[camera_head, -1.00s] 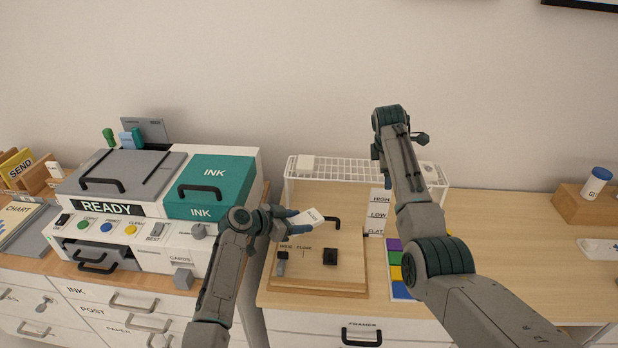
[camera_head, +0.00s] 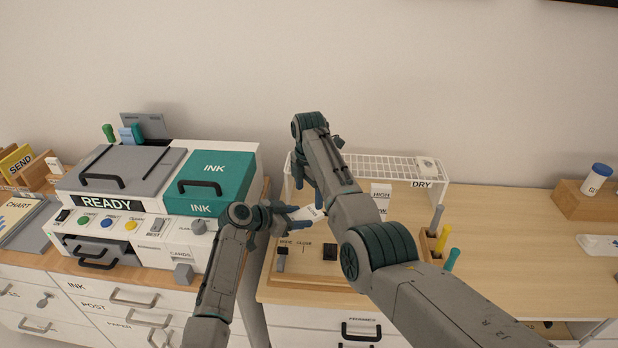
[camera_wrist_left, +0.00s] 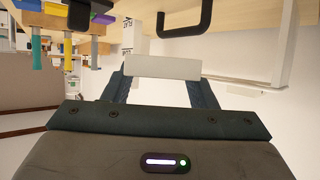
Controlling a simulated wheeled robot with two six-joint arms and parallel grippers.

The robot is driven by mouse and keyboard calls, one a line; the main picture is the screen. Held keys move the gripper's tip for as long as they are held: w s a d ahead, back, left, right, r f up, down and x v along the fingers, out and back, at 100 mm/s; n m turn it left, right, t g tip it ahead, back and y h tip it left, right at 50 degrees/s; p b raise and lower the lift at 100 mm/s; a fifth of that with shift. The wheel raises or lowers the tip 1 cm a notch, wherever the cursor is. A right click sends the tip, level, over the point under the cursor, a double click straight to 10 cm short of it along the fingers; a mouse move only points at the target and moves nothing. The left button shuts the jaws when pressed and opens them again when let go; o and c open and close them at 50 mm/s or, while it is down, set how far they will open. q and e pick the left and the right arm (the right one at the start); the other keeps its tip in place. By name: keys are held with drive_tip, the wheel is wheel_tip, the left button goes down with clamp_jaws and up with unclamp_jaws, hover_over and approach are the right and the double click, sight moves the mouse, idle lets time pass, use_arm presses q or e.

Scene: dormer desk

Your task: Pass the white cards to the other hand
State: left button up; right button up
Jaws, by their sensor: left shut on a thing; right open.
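My left gripper (camera_head: 290,214) is shut on the white cards (camera_head: 306,213), which stick out from its fingertips to the right, above the wooden desk board. In the left wrist view the white cards (camera_wrist_left: 162,67) show as a pale block between the two fingers. My right gripper (camera_head: 307,184) is open and points down just above the cards, near the left end of the white rack. Its fingers are partly hidden by its own arm, and I cannot tell whether they touch the cards.
A white wire rack (camera_head: 385,166) stands behind the grippers. A printer with a teal ink box (camera_head: 210,183) is at the left. A wooden pen holder (camera_head: 432,246) is right of my right forearm. The desk at the right (camera_head: 510,240) is largely clear.

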sight(309, 212)
wheel_tip(309, 212, down, 6)
drive_tip(key=shift+f, duration=0.1)
idle(0.4)
drive_tip(key=c, duration=0.6)
drive_tip(key=o, duration=0.6)
